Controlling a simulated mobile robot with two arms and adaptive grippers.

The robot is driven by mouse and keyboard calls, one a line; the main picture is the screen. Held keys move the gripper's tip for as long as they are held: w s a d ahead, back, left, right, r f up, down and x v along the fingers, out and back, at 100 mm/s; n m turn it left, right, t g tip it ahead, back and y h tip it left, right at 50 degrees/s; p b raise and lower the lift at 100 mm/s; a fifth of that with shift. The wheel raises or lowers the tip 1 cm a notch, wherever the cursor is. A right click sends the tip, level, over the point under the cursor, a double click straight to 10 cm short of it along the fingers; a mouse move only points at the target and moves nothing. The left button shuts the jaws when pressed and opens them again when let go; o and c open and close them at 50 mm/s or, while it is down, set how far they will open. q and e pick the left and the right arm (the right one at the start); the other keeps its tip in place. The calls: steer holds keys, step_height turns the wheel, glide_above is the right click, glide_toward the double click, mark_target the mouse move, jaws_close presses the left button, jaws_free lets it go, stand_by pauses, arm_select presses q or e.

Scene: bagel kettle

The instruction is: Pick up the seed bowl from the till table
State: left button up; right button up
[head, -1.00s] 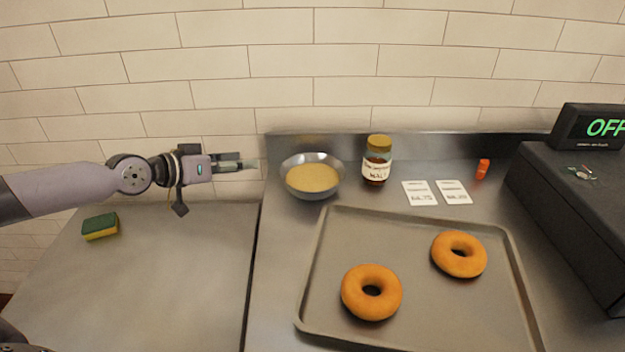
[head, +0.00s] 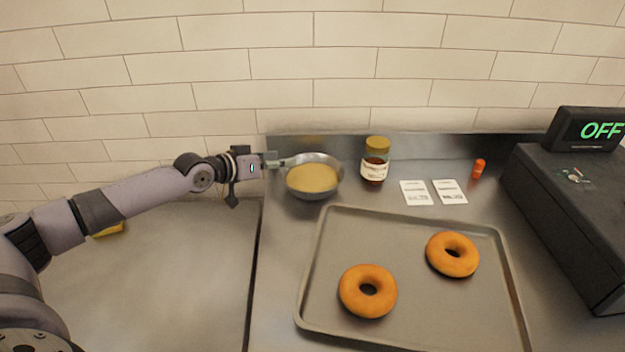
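The seed bowl (head: 313,180) is a shiny metal bowl filled with pale tan seeds. It stands upright at the back left of the metal till table (head: 283,262). My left gripper (head: 275,161) comes in level from the left, with its fingertips at the bowl's left rim. The fingers are small in the view and overlap the rim, so I cannot tell whether they are open or closed on it. My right gripper is not in view.
A lidded jar (head: 375,162) stands close to the bowl's right. Two price cards (head: 433,192), a small orange item (head: 478,169) and the till (head: 575,215) are further right. A tray (head: 308,300) with two bagels lies in front. A sponge (head: 108,231) is partly behind my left arm.

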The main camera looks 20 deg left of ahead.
mark_target(303, 158)
arm_select(q)
steer(key=p+x, duration=0.1)
steer(key=x, duration=0.4)
steer(key=shift+d+f, duration=0.15)
steer(key=shift+d, duration=0.1)
steer(key=shift+s, duration=0.1)
steer(key=shift+c, duration=0.8)
jaws_close()
steer(key=shift+r, duration=0.25)
